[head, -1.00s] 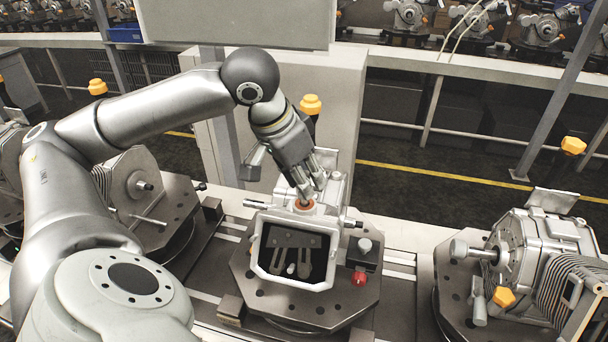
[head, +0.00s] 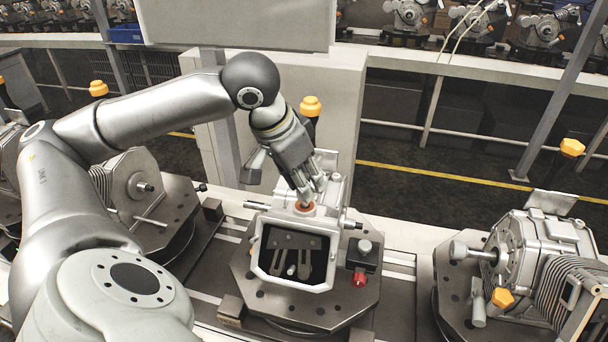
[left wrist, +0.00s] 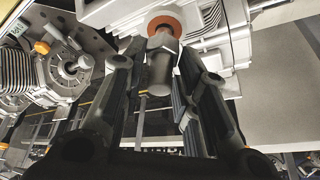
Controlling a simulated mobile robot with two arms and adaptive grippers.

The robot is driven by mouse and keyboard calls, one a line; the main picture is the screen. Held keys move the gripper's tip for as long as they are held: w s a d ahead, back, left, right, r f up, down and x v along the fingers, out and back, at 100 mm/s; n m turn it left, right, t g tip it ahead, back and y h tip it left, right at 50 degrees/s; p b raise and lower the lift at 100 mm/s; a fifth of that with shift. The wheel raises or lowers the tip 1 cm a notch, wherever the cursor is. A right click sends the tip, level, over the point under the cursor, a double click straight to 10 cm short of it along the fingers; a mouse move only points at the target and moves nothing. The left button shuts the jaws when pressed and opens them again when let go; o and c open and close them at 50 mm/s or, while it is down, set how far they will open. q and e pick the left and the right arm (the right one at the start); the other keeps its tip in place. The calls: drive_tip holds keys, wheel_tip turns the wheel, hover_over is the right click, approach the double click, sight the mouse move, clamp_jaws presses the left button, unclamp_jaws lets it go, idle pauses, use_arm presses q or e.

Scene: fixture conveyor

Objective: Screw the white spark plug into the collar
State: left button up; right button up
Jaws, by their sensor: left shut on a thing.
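My left gripper (head: 309,192) reaches down to the orange-red collar (head: 304,207) on top of the white housing (head: 293,288). It is shut on the spark plug. In the left wrist view the spark plug (left wrist: 160,68) looks like a grey-white cylinder between the two dark fingers. Its far end meets the collar (left wrist: 165,25), and how deep it sits in it cannot be told. In the head view the fingers hide most of the plug. My right gripper is not in view.
The housing sits on a dark octagonal plate (head: 345,312) on the conveyor. A dark box with a grey knob (head: 364,246) and a red part (head: 359,280) stands right of the housing. A larger machine unit (head: 540,250) is at the right.

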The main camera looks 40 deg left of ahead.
use_arm(q)
drive_tip(key=shift+f+b, duration=0.65)
drive_tip(key=shift+f, duration=0.35)
idle(0.3)
drive_tip(key=shift+m, duration=0.6)
drive_tip(key=shift+r+m+h, duration=0.1)
drive_tip(key=shift+m+h, duration=0.6)
drive_tip(key=shift+m, duration=0.5)
drive_tip(key=shift+m+g+h+p, duration=0.35)
drive_tip(key=shift+m+p, duration=0.3)
drive_tip(key=shift+m, duration=0.25)
drive_tip(key=shift+m+g+h+p, duration=0.6)
drive_tip(key=shift+m+p, duration=0.95)
drive_tip(key=shift+m, duration=0.55)
drive_tip(key=shift+c, duration=0.2)
drive_tip(key=shift+w+m, duration=0.1)
drive_tip(key=shift+m, duration=0.2)
drive_tip(key=shift+o, duration=0.2)
